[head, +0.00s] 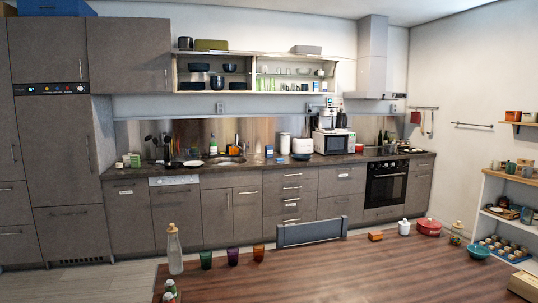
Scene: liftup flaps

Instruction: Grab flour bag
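I cannot pick out a flour bag for certain at this size. Small packages (131,160) stand at the left end of the kitchen counter (345,158), too small to identify. The open wall cabinet (256,75) above the counter holds dark bowls and pots on the left and glasses and light dishes on the right. Neither of my grippers shows in the head view.
A wooden table (330,272) fills the foreground, with a glass bottle (174,250), coloured glasses and a red pot (428,228). A chair back (312,231) stands behind it. A stocked white shelf (484,205) is at right. Floor shows at lower left.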

